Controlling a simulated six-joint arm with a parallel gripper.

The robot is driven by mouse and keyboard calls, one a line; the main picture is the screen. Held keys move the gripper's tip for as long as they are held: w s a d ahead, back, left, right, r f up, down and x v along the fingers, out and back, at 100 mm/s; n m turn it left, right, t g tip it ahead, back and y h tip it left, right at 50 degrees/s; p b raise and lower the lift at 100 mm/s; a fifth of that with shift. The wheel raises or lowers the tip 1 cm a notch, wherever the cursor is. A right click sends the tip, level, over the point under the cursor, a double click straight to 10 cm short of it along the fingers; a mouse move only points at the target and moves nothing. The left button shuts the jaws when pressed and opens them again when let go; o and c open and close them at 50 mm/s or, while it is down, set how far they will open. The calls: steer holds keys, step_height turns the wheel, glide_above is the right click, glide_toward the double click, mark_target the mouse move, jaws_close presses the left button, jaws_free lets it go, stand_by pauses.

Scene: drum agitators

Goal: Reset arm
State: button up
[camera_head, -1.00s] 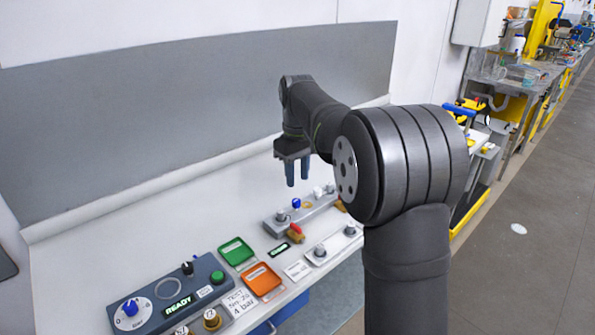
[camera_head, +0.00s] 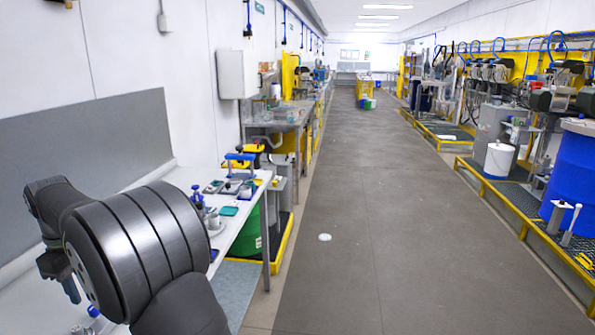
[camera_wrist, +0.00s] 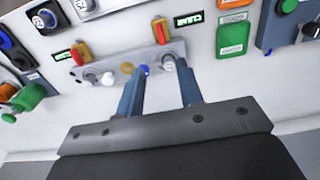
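My gripper (camera_wrist: 159,68) is open in the wrist view, its two blue-grey fingers apart with nothing held between them. Behind the fingertips is a grey control strip (camera_wrist: 118,72) with knobs and a blue button, on a white worktop; I cannot tell the exact gap to it. In the head view my gripper (camera_head: 72,290) hangs low at the left, above the worktop, and its fingers are partly hidden. My own arm covers much of that corner.
In the head view, a bench (camera_head: 240,215) with tools stands right of my arm. A blue drum (camera_head: 575,165) stands at the right.

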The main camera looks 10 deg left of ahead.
step_height(320, 180, down, 15)
stand_by(0.4)
steer(key=shift+r, duration=0.1)
step_height(320, 180, up, 17)
step_height(320, 180, down, 17)
steer(key=shift+f, duration=0.1)
steer(key=shift+m, duration=0.7)
step_height(320, 180, up, 18)
steer(key=f+m, duration=0.1)
steer(key=f, duration=0.5)
steer(key=f+m, duration=0.2)
steer(key=f, duration=0.4)
steer(key=f+m, duration=0.2)
steer(key=f, duration=0.4)
steer(key=shift+a, duration=0.35)
steer(key=shift+n, duration=0.4)
